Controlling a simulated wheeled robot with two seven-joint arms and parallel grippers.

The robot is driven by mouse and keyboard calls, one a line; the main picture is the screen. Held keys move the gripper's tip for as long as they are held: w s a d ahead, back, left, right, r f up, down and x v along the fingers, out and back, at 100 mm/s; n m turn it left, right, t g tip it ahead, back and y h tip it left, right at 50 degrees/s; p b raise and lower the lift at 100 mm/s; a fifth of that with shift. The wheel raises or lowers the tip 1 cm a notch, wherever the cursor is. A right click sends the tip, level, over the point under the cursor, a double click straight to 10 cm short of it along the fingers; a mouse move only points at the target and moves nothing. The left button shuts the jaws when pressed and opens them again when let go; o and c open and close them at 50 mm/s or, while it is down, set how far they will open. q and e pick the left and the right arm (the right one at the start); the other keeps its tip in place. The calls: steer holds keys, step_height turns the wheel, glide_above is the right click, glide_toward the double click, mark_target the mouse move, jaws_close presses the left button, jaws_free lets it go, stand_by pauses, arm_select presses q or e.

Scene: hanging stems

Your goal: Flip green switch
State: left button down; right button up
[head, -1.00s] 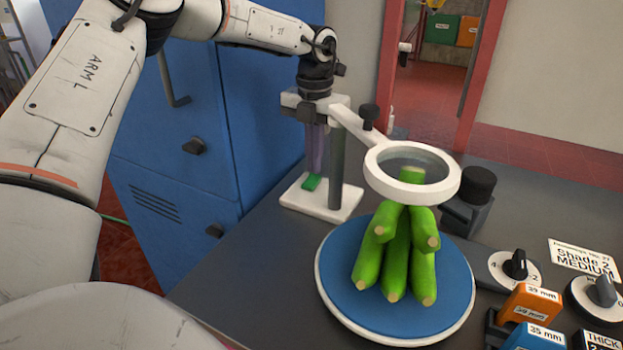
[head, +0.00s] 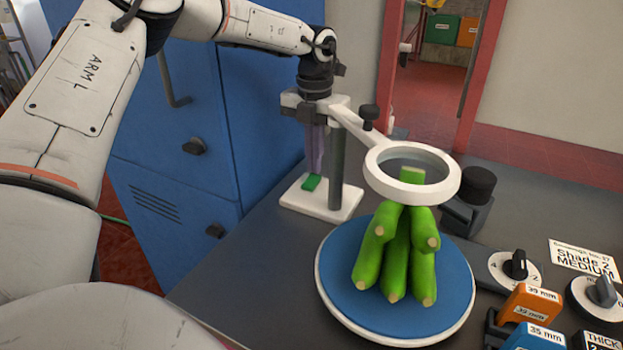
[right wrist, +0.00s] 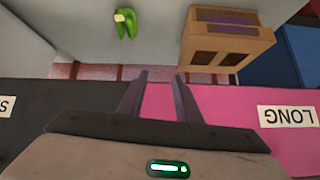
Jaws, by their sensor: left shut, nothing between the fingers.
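The green switch (head: 311,183) is a small green piece on the white base of the magnifier stand, at the left of the table. My left gripper (head: 315,166) points straight down just above and behind it, beside the grey post. Its fingers are shut with nothing between them. I cannot tell whether the fingertips touch the switch. My right gripper (right wrist: 159,74) shows only in the right wrist view, its two fingers apart and nothing between them.
The white magnifier ring (head: 412,173) reaches over green stems (head: 397,255) on a blue turntable (head: 337,273). Knobs (head: 516,266) and labelled blocks (head: 530,303) stand at the right. A blue cabinet (head: 180,200) is behind my left arm. A wooden crate (right wrist: 226,40) shows in the right wrist view.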

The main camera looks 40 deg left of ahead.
mark_target(314, 177)
arm_select(q)
steer(key=shift+f+b, duration=0.65)
steer(key=shift+f, duration=0.15)
stand_by(0.7)
step_height(314, 177, up, 7)
steer(key=p, duration=0.4)
stand_by(0.4)
stand_by(0.5)
